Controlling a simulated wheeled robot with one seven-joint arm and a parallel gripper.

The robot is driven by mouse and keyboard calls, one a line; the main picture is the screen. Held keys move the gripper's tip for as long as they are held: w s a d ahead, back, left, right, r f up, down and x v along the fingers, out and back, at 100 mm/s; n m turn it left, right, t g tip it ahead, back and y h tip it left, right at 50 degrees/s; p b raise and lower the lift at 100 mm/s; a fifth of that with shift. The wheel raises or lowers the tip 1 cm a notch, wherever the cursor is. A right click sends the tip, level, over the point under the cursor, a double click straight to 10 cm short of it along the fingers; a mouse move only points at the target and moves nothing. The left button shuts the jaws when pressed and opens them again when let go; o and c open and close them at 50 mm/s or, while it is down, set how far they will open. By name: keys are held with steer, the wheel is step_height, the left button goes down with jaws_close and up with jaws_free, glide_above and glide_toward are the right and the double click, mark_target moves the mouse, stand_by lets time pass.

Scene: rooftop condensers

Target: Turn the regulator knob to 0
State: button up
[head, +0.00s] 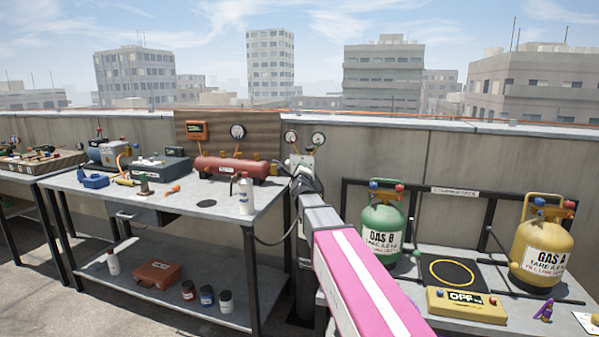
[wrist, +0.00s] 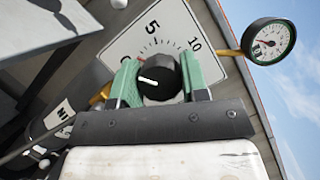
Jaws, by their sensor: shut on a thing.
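The regulator knob (wrist: 161,74) is black and round with a white pointer line, in the middle of the wrist view. It sits on a white dial plate (wrist: 128,42) with 5 near the top and 10 to the upper right. The pointer points left, roughly toward the plate's lower-left part, which a finger partly covers, so the 0 mark is hard to read. My gripper (wrist: 160,80) is shut on the knob, one green finger on each side. In the head view my gripper (head: 303,172) reaches the regulator by the wall, and my arm hides most of it.
A round gauge (wrist: 269,42) on a brass fitting is right of the plate. A workbench (head: 220,207) with a red tank (head: 232,168) stands left of my arm. A green cylinder (head: 382,222) and a yellow one (head: 538,247) stand to the right.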

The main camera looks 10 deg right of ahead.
steer(key=shift+n, duration=0.7)
steer(key=shift+n+g, duration=0.5)
steer(key=shift+n, duration=0.2)
steer(key=o, duration=0.9)
steer(key=shift+o, duration=0.2)
steer(key=s+f, duration=0.1)
steer(key=s, duration=0.9)
steer(key=shift+s+a, duration=0.2)
steer(key=shift+s, duration=0.15)
steer(key=shift+f, duration=0.15)
